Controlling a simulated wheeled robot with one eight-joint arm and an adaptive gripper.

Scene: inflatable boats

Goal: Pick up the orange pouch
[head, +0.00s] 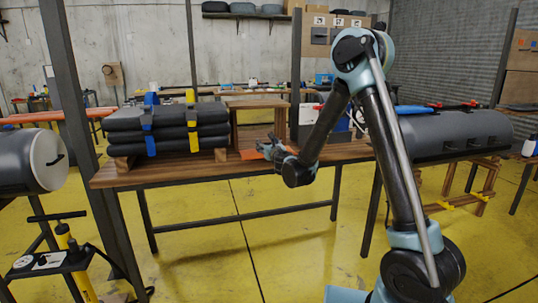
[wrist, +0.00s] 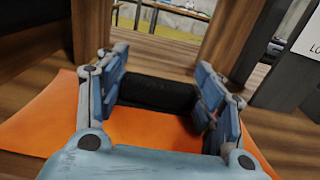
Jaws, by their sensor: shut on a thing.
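The orange pouch (head: 249,154) lies on the wooden workbench (head: 190,175), right of the stacked dark rolls. In the wrist view, the pouch (wrist: 42,122) spreads flat under my gripper (wrist: 160,92) and out to both sides. A black rounded roll (wrist: 158,94) lies across the orange between the two blue fingers. It looks like part of the pouch, though its join is hidden. My gripper (head: 265,148) is shut on it, low over the bench top. The near middle of the pouch is hidden by my gripper.
A stack of dark folded boats (head: 165,128) with blue and yellow straps is on the bench at left. A small wooden shelf (head: 257,104) stands behind the pouch, its legs close ahead in the wrist view. A labelled white box (wrist: 305,45) is at right.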

